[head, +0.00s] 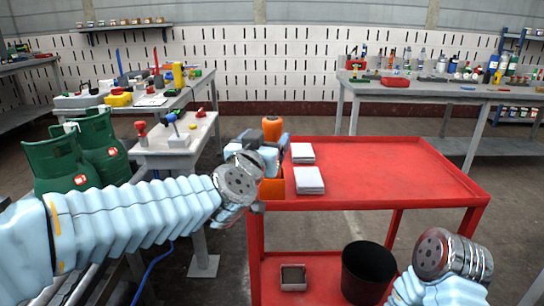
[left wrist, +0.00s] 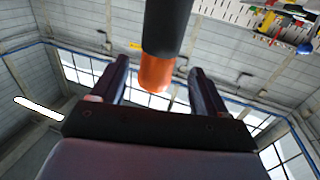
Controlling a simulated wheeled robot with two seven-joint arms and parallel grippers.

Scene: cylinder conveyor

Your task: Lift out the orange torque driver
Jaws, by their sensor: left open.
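The orange torque driver (head: 272,124) shows upright in the head view, at the left end of the red cart, above an orange container (head: 271,189). Its lower part is hidden behind my left gripper (head: 266,142). In the left wrist view the driver's black and orange body (left wrist: 158,55) shows between the two dark fingers of my left gripper (left wrist: 158,80), with a gap on each side. The fingers are open, and I see no contact. Only my right arm's metal wrist shows at the lower right; its gripper is out of view.
The red cart top (head: 390,175) is mostly clear, with two pale stacks (head: 309,181) near its left side. A black bin (head: 368,270) stands on the lower shelf. Green gas cylinders (head: 62,160) stand at left. Cluttered benches line the back.

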